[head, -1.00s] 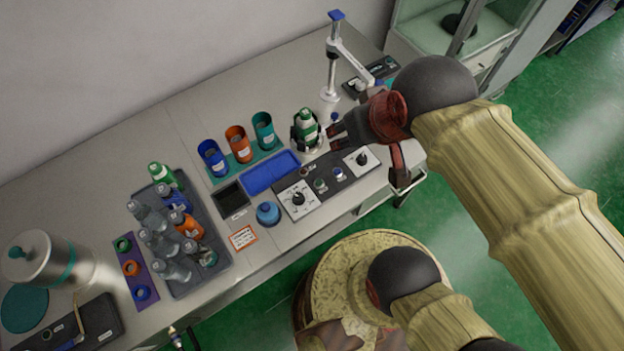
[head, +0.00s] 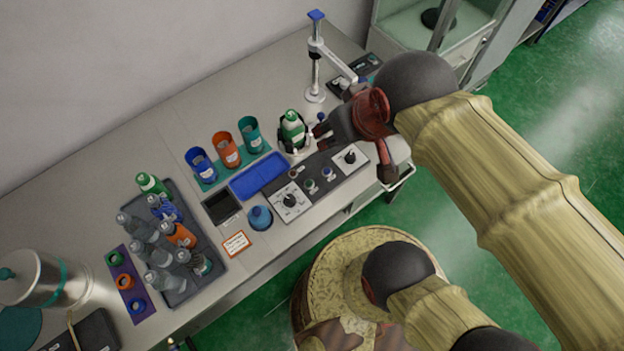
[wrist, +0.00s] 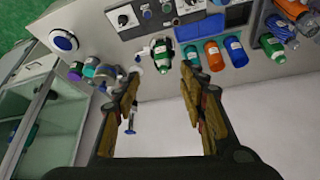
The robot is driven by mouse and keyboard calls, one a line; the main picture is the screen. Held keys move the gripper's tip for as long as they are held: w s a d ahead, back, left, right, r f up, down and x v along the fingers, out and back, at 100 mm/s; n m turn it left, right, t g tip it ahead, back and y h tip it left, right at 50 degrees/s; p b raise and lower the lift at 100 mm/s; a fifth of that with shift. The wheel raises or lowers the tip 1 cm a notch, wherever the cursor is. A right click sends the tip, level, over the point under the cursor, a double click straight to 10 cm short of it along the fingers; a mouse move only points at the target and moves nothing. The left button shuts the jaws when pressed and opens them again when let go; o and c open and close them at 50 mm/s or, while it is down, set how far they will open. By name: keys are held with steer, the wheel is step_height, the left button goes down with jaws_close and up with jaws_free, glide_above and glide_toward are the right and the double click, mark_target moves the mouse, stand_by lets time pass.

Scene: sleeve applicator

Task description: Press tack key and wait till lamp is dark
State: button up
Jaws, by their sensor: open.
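The dark control panel (head: 320,178) lies on the bench's front edge. The key labels are too small to read. My gripper (head: 322,131) is open beside the bottle's right side. In the wrist view, my gripper's (wrist: 160,92) fingers are apart with nothing between them, and the panel (wrist: 155,12) is beyond them.
A post with a blue-topped arm (head: 316,55) stands behind my gripper. Blue, orange and teal cups (head: 226,149) stand left of the bottle. A blue tray (head: 258,177) lies left of the panel. A grey tray of bottles (head: 205,240) is farther left.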

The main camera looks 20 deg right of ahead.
steer(key=shift+c, duration=1.3)
